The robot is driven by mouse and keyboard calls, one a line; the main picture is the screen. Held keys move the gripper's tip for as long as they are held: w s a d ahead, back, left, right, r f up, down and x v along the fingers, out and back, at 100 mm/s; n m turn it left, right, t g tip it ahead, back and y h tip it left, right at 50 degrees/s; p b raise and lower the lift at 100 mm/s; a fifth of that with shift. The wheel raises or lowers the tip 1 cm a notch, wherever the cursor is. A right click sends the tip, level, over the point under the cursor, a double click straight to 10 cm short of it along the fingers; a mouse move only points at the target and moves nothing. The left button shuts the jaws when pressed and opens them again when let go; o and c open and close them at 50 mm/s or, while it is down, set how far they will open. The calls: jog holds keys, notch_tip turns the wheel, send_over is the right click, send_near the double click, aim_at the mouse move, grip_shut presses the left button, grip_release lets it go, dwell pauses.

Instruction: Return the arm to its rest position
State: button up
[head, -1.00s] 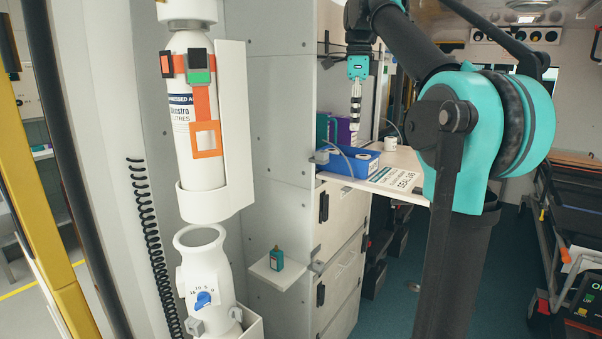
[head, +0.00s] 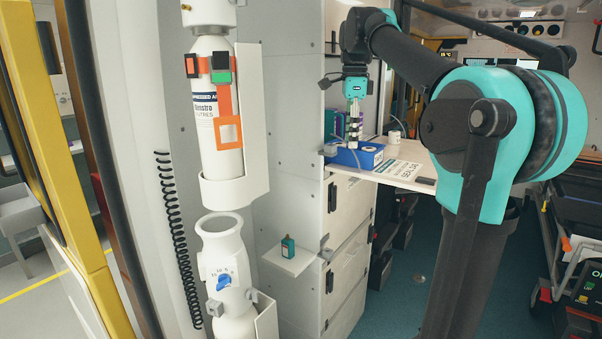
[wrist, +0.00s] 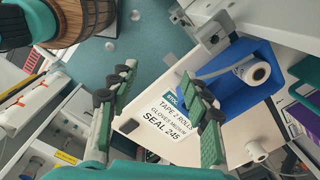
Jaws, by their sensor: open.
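My arm (head: 420,65) is raised, with a teal elbow at the right of the head view, and reaches left and away. My gripper (head: 353,132) hangs fingers down in front of the counter, near the blue bin. In the wrist view my gripper (wrist: 155,92) is open, its green-padded fingers wide apart with nothing between them. Beyond the fingers lie the white label card (wrist: 165,115) and the blue bin (wrist: 262,60) holding a white roll.
The counter (head: 437,178) carries the blue bin (head: 365,152) and a white cup (head: 394,137). A small teal bottle (head: 288,246) stands on a low shelf. A cylinder (head: 217,110) hangs in a wall bracket at left.

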jog(key=s+d+f+n+t, duration=0.1)
jog(key=s+f+n, duration=0.3)
jog(key=f, duration=0.7)
jog(key=s+d+f+n+t, duration=0.15)
jog(key=f+n, duration=0.35)
jog(key=f, duration=0.7)
jog(key=s+d+f+n+t, duration=0.1)
jog(key=s+f+n, duration=0.8)
jog(key=s+f, duration=0.8)
notch_tip(320, 180, down, 4)
jog(key=shift+s+r, duration=0.15)
jog(key=shift+s, duration=0.1)
jog(key=shift+d, duration=0.15)
